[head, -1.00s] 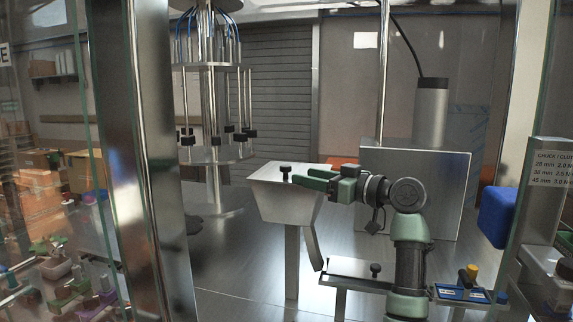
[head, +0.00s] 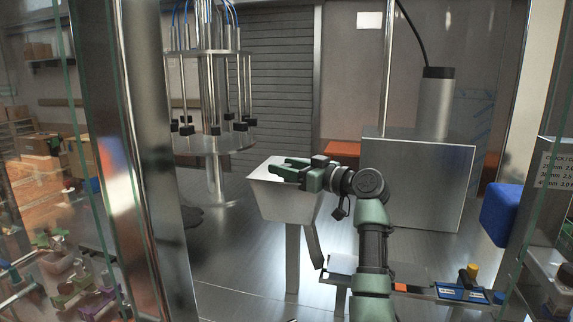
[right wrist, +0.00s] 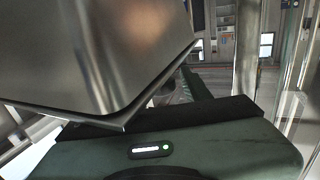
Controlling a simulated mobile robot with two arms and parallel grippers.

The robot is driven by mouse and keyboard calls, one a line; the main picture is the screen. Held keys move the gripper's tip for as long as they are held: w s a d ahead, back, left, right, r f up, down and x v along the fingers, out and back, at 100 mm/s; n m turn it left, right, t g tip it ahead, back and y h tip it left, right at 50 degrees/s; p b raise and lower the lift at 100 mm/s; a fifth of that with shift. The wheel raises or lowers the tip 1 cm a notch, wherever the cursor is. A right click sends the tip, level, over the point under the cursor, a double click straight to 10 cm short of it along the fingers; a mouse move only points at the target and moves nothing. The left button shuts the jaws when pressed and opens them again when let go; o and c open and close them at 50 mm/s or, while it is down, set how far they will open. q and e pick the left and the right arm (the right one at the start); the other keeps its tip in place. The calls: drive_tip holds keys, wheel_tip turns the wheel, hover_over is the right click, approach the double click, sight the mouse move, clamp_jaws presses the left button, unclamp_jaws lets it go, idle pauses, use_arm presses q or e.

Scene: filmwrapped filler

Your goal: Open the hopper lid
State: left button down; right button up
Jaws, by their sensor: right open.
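The steel hopper (head: 285,204) stands on a post left of centre in the head view, wide at the top and tapering down. Its flat lid (head: 262,174) lies on top, and the lid's black knob is hidden behind my gripper. My right gripper (head: 281,167) is open at the lid, its green fingers pointing left around where the knob was seen; contact cannot be told. In the right wrist view, a rimmed steel body (right wrist: 110,50), apparently the hopper, fills the upper left close to the palm. My left gripper is not in view.
A steel box (head: 418,185) with a cylinder on top stands behind my right arm. A carousel of rods (head: 213,145) stands at back left. A blue block (head: 501,212) is at right. A steel upright (head: 140,170) and glass panes frame the opening.

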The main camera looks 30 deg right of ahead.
drive_tip(key=shift+s+a, duration=0.1)
drive_tip(key=c, duration=0.3)
clamp_jaws()
idle(0.9)
